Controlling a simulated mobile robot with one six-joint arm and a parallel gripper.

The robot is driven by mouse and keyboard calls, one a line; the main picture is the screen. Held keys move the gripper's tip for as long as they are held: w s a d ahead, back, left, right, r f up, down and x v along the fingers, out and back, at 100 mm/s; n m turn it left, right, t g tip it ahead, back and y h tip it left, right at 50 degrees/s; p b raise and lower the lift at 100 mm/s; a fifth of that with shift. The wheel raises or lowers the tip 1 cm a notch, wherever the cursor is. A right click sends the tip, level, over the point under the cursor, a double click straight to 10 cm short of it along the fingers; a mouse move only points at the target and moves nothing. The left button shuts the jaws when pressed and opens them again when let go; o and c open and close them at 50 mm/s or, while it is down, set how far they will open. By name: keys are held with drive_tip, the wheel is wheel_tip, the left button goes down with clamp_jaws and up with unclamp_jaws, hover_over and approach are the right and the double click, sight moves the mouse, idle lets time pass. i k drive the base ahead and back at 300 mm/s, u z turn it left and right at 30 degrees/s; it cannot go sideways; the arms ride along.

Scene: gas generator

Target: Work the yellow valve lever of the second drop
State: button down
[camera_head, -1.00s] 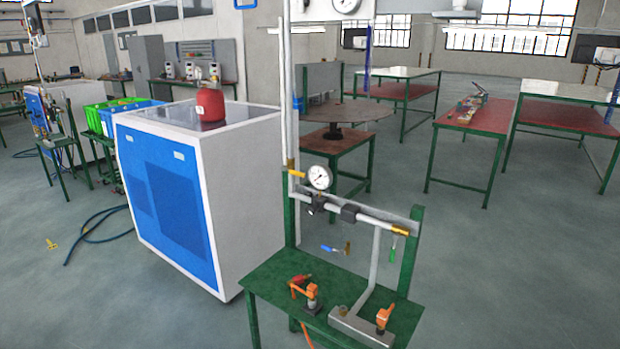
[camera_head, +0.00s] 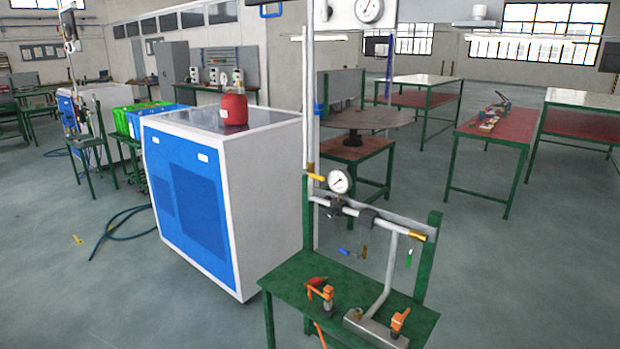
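A small yellow lever (camera_head: 316,177) sits on the vertical grey pipe (camera_head: 310,120) of the green bench in front of me, just left of a round white gauge (camera_head: 340,180). It points out to the left and right of the pipe at a slight slant; its exact setting is too small to tell. A horizontal pipe (camera_head: 380,218) runs right from below the gauge to a brass-coloured end. A blue lever (camera_head: 346,252) and a green lever (camera_head: 409,258) hang below it. My gripper is not in view, and nothing touches the yellow lever.
The green bench (camera_head: 287,278) holds orange-handled tools (camera_head: 322,292) and a grey pipe stand. A blue and white cabinet (camera_head: 190,195) with a red canister (camera_head: 234,108) on top stands close at left. A hose (camera_head: 118,228) lies on the floor. Open floor lies right of the bench.

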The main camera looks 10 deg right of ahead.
sight(304, 172)
drive_tip(key=i, duration=0.9)
drive_tip(key=z, duration=0.05)
drive_tip(key=k, duration=1.35)
drive_tip(key=u, duration=0.55)
drive_tip(key=i, duration=1.1)
drive_tip(key=u, duration=0.35)
